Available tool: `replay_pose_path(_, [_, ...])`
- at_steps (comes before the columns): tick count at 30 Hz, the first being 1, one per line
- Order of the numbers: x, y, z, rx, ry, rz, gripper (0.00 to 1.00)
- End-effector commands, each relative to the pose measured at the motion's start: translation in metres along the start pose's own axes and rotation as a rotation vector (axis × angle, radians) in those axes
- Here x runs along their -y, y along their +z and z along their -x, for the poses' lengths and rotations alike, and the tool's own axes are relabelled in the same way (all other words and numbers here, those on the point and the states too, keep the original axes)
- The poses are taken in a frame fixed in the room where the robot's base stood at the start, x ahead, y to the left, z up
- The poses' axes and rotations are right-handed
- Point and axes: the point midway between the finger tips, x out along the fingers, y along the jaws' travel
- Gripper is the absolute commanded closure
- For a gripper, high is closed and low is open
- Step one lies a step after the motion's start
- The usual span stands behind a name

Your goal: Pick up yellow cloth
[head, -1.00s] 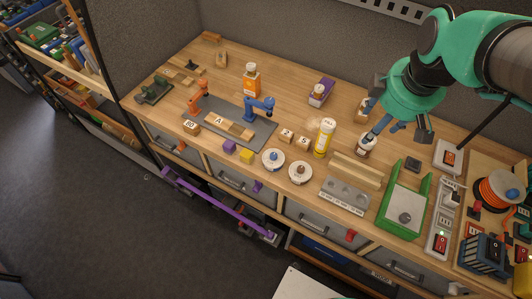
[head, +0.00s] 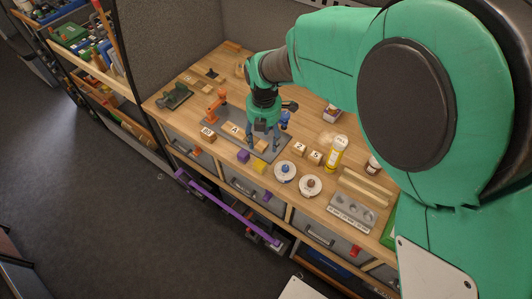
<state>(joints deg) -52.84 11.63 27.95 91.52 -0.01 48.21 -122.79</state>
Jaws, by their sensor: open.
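No yellow cloth can be made out for certain in the head view. A small yellow block-like piece (head: 260,167) lies near the front edge of the workbench, beside a purple cube (head: 243,156); it is too small to tell whether it is cloth. My gripper (head: 263,147) points down over the right part of the grey mat (head: 215,120), with its fingers apart and nothing seen between them. It is just behind the yellow piece in the picture. My arm hides the right part of the bench.
An orange small arm model (head: 216,107) stands on the mat, and a blue one (head: 284,120) is partly hidden beside my gripper.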

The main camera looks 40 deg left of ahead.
Motion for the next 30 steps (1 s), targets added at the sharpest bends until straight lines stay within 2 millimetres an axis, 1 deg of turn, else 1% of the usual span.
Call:
replay_pose_path(1, [-0.006, -0.005, -0.006, -0.004, -0.005, 0.032, 0.42])
replay_pose_path(5, [-0.013, -0.01, -0.012, -0.007, -0.01, 0.074, 0.42])
replay_pose_path(16, [-0.012, -0.01, -0.014, -0.007, -0.01, 0.077, 0.42])
replay_pose_path(20, [-0.012, -0.01, -0.02, -0.008, -0.011, 0.077, 0.42])
replay_pose_path(23, [-0.012, -0.01, -0.03, -0.008, -0.011, 0.076, 0.42])
replay_pose_path(30, [-0.011, -0.011, -0.066, -0.009, -0.012, 0.076, 0.42])
